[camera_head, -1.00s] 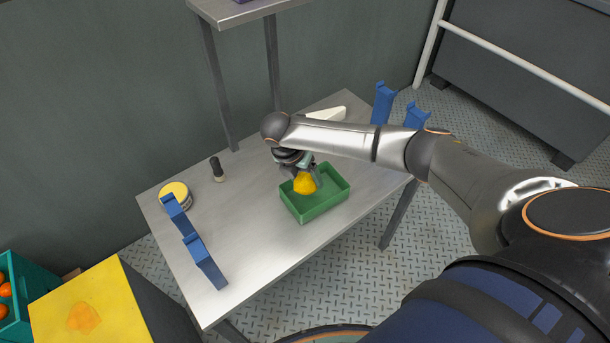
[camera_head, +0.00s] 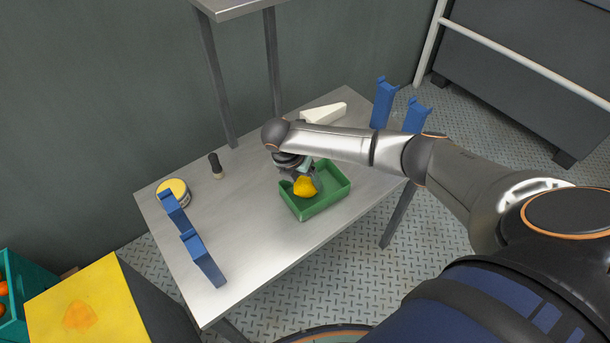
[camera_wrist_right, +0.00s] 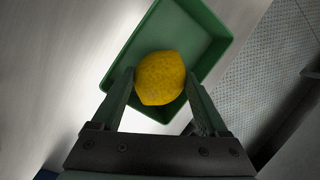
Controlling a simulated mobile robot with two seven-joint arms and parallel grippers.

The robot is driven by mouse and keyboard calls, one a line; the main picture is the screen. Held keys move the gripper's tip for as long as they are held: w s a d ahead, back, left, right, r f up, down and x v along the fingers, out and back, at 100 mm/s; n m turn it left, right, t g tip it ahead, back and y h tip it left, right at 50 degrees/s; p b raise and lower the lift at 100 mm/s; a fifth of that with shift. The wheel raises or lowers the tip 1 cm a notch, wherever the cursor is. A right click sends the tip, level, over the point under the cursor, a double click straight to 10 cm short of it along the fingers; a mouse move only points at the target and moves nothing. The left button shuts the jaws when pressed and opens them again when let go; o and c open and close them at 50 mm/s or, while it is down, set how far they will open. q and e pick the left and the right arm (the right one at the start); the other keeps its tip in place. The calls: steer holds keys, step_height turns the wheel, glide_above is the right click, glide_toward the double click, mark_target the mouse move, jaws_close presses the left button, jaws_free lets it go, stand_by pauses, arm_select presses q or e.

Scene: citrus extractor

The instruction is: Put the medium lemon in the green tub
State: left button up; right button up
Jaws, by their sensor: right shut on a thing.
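The yellow lemon (camera_head: 305,187) is held between the fingers of my right gripper (camera_head: 304,182), at the green tub. In the right wrist view the lemon (camera_wrist_right: 160,78) sits between the two fingertips (camera_wrist_right: 158,88), with the tub (camera_wrist_right: 205,22) behind it. The green tub (camera_head: 327,205) stands on the metal table. The lemon is over the left part of the tub's opening; I cannot tell whether it touches the floor of the tub. My left gripper is not in view.
The metal table (camera_head: 245,240) also bears blue brackets (camera_head: 203,258), a yellow-lidded round container (camera_head: 173,190), a small dark-handled item (camera_head: 216,166) and a white wedge (camera_head: 323,113). A yellow-topped box (camera_head: 90,300) and a teal crate (camera_head: 30,285) stand at lower left.

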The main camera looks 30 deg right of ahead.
steer(key=shift+f+b, duration=0.55)
steer(key=shift+f, duration=0.55)
steer(key=shift+f, duration=0.15)
steer(key=o, duration=1.4)
steer(key=v, duration=1.2)
steer(key=shift+r+p, duration=0.3)
steer(key=shift+p, duration=0.05)
